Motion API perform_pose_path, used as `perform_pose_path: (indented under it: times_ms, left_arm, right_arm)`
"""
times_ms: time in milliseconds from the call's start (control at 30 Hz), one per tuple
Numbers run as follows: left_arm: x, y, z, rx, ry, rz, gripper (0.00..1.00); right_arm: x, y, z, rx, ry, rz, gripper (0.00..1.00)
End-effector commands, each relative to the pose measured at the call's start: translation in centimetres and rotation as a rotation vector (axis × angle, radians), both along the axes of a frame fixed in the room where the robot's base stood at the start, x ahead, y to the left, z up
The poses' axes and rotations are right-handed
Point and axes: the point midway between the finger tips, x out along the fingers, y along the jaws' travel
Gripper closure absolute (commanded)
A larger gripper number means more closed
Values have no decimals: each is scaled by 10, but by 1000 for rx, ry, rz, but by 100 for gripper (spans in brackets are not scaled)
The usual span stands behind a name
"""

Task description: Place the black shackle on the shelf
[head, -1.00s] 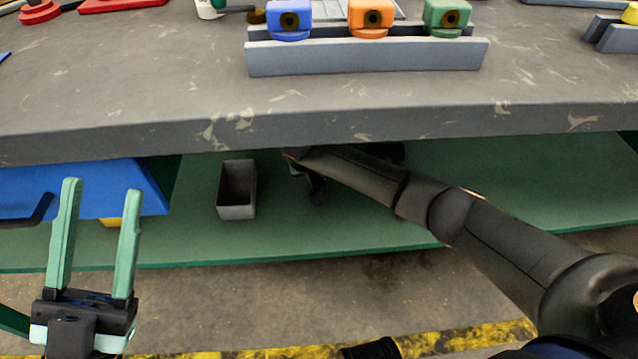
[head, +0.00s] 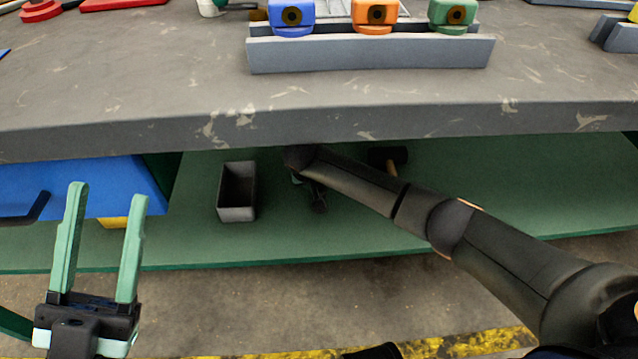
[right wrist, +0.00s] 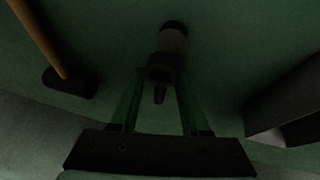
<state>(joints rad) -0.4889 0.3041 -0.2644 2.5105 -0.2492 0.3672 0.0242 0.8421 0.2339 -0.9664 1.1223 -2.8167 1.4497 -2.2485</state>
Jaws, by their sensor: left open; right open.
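A dark object, seemingly the black shackle (head: 319,200), is on the green lower shelf (head: 480,190) under the tabletop, beside my right forearm's end. In the right wrist view the dark object (right wrist: 170,45) lies just ahead of the fingertips, its near end roughly in line with the gap; the dim picture hides its exact shape. My right gripper (right wrist: 159,82) is open, its two green fingers apart and not closed on it. My left gripper (head: 108,190) is open and empty in front of the shelf, at left.
A grey open box (head: 237,192) stands on the shelf left of the dark object. A hammer (head: 388,156) lies to the right. A blue bin (head: 100,185) is at far left. The thick tabletop (head: 330,125) overhangs the shelf. The shelf's right part is clear.

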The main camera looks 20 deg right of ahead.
Motion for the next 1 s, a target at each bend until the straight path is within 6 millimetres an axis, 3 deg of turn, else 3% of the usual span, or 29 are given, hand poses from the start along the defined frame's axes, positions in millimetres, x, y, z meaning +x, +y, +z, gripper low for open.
perform_pose_path:
  times_ms: [167, 600, 800, 1000]
  left_arm:
    - [0, 0, 6, -2, 2, 0, 48]
    - [-2, 7, 54, -43, -13, -12, 48]
    - [-3, 8, 60, -45, -13, -20, 48]
    - [-3, 8, 60, -43, -14, -22, 48]
  right_arm:
    - [-1, 1, 12, 0, -2, 0, 54]
    - [-33, 25, 92, 0, -3, 2, 54]
    - [-41, 31, 109, -1, -1, -1, 54]
    - [-43, 32, 111, -2, 0, -1, 54]
